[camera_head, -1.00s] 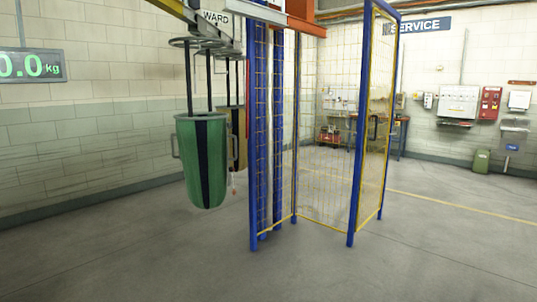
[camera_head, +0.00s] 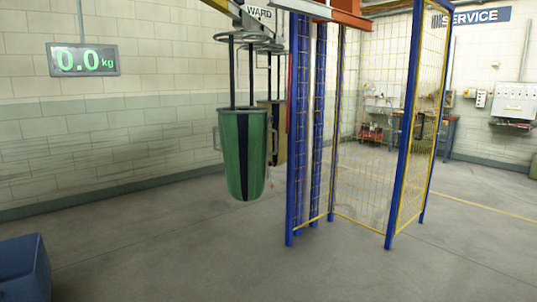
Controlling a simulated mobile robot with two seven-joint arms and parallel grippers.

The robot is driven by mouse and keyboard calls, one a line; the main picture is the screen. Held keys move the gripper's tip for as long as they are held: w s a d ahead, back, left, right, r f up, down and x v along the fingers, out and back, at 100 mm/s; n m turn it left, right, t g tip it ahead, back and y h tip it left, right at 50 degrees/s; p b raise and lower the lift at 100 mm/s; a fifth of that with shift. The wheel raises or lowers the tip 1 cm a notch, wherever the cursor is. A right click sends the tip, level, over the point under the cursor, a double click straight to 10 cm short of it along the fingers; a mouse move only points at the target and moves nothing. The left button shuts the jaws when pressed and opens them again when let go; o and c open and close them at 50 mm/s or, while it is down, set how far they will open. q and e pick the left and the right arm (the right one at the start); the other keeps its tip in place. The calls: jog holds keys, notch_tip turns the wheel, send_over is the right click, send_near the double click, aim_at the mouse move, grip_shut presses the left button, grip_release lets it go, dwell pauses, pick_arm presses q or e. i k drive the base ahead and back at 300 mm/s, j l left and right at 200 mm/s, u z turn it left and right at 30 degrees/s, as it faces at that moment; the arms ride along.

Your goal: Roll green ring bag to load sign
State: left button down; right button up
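The green ring bag (camera_head: 231,155) hangs upright from a ring on two dark straps, left of the middle in the head view. It has a dark vertical stripe and side handles, and its bottom is clear of the floor. A second, brownish bag (camera_head: 277,135) hangs behind it, partly hidden. An overhead rail (camera_head: 222,6) runs above the bags. A sign partly hidden by the rail gear reads "WARD" (camera_head: 258,12). A display (camera_head: 82,60) on the left reads 0.0 kg in green. No sign reading "load" is legible. Neither of my grippers is in view.
A blue-post mesh cage (camera_head: 400,150) stands right of the bags. A blue box-like object (camera_head: 24,268) is at the lower left. A service sign (camera_head: 478,16) and wall boxes (camera_head: 515,102) are at the back right. The floor (camera_head: 210,250) in front of the bags is clear.

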aim_at(244, 131)
jog(key=i+z, duration=0.1)
jog(key=i, duration=1.1)
jog(key=i+u, duration=0.1)
jog(key=i, duration=0.85)
jog(key=i+l, duration=0.2)
jog(key=i, duration=0.8)
jog(key=j+u, duration=0.05)
